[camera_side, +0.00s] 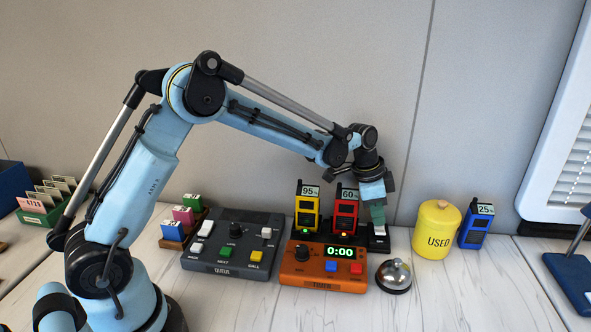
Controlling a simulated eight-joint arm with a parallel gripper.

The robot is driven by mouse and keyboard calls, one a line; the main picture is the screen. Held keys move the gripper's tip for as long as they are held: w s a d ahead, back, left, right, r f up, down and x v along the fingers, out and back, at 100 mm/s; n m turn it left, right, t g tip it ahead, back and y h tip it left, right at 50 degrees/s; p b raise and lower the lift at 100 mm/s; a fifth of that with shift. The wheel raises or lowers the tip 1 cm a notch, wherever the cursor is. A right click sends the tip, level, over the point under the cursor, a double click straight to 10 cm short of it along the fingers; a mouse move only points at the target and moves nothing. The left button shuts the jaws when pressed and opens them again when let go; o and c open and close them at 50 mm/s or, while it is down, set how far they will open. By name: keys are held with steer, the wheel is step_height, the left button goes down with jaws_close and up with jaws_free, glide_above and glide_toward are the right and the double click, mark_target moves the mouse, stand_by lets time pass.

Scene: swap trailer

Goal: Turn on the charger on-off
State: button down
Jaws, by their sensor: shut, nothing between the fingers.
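The charger (383,245) is a dark base behind the orange timer box. A yellow unit marked 95% (306,208) and a red unit marked 60% (345,212) stand upright in it. A small green light shows low in front of the yellow unit. A small pale switch-like part (380,231) sits at the charger's right end. My gripper (378,221) points down, shut and empty, right over that part. Whether it touches the part, and which way the switch is set, I cannot tell. The timer hides much of the charger's front.
The orange timer (300,278) reads 0:00, with a silver bell (394,276) to its right. A grey button panel (214,268) stands left. A yellow USED canister (437,229) and a blue 25% unit (474,226) stand right.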

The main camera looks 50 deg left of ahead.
mark_target(376, 230)
steer(key=shift+d, duration=0.1)
steer(key=shift+s+d+r, duration=0.15)
steer(key=shift+s+d, duration=0.35)
steer(key=shift+s, duration=0.05)
steer(key=shift+r, duration=0.2)
step_height(376, 230, up, 4)
steer(key=shift+s+d+f, duration=0.1)
steer(key=w+a+v, duration=0.1)
steer(key=v, duration=0.8)
steer(key=shift+a+r, duration=0.3)
steer(key=shift+r, duration=0.05)
steer(key=shift+w, duration=0.1)
